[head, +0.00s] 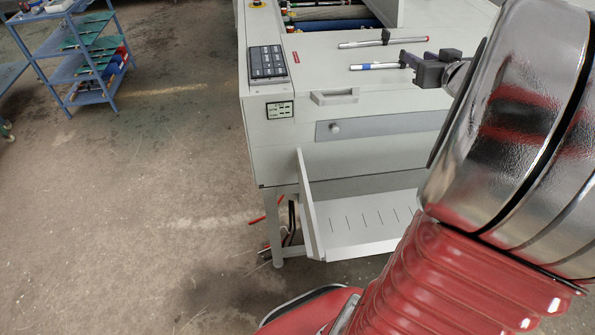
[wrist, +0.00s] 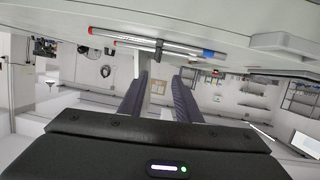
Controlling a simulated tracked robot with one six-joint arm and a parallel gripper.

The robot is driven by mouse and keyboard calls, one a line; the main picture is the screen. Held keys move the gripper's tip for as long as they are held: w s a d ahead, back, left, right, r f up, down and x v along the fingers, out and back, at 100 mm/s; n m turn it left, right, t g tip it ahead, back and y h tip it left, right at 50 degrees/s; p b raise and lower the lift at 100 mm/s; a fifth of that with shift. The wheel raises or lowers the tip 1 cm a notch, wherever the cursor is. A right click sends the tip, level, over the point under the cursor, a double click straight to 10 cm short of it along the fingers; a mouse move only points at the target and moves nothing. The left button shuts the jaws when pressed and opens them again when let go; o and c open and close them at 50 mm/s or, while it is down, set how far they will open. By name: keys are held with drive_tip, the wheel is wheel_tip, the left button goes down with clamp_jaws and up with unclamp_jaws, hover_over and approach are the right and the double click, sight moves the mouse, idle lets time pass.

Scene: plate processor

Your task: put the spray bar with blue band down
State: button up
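The spray bar with the blue band (head: 376,66) is a thin silvery bar lying on or just over the machine's top, its right part hidden by my gripper in the head view. In the wrist view its blue band (wrist: 208,53) shows right of centre. My gripper (head: 420,68) is beside the bar's right part. In the wrist view its two dark fingers (wrist: 159,76) stand apart with an empty gap. A small dark grip (wrist: 158,50) on a bar shows beyond the fingertips, apart from them.
A second spray bar with a red end (head: 408,41) lies behind, roughly parallel, on the machine's pale top (head: 325,72). A control panel (head: 268,62) is at the left edge. An open bay (head: 325,14) lies farther back. A blue shelf cart (head: 88,55) stands far left.

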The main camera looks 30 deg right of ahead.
drive_tip(key=a+r+g+h, duration=0.2)
drive_tip(key=a+g, duration=0.1)
drive_tip(key=a, duration=1.1)
drive_tip(key=s+a+f+n+g+y, duration=0.1)
drive_tip(key=s+a+f+y, duration=0.1)
drive_tip(key=a, duration=0.7)
drive_tip(key=s+a+f+n+g+y, duration=0.1)
drive_tip(key=s+a+f+g+y, duration=0.1)
drive_tip(key=s+a, duration=0.5)
drive_tip(key=s+a+f+n+g+y, duration=0.1)
drive_tip(key=s+a+f, duration=0.4)
drive_tip(key=a, duration=0.6)
drive_tip(key=shift+s+a+f+n+g+y, duration=0.2)
drive_tip(key=shift+a+f+n+g+y, duration=0.3)
drive_tip(key=shift+y, duration=0.7)
drive_tip(key=shift+d+f, duration=0.1)
drive_tip(key=shift+d, duration=0.1)
